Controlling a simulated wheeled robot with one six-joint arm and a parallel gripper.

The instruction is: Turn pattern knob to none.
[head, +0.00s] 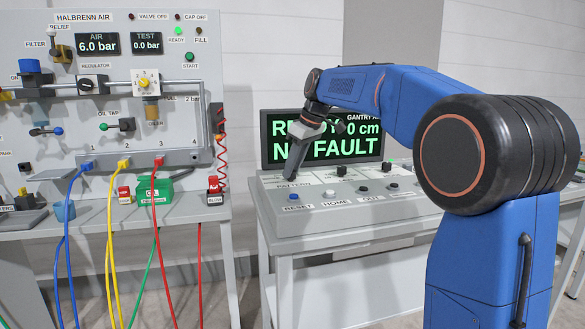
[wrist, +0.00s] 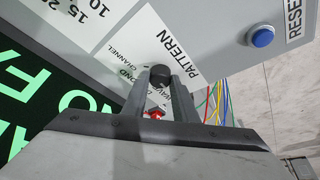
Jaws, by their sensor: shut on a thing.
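The pattern knob (wrist: 159,74) is a small black knob on the grey console, beside the printed word PATTERN in the wrist view. My gripper (wrist: 160,84) is shut on it, one finger on each side. Small position words, among them CHANNEL, are printed around the knob; the fingers cover part of them. I cannot tell which position the knob points to. In the head view my gripper (head: 290,174) reaches down to the left end of the console (head: 345,215), and the knob is hidden behind it.
A blue RESET button (head: 294,196) is close to my gripper, with several more buttons and black knobs to the right. A display (head: 280,150) reading NO FAULT stands behind. An air panel (head: 110,30) with coloured hoses is at the left.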

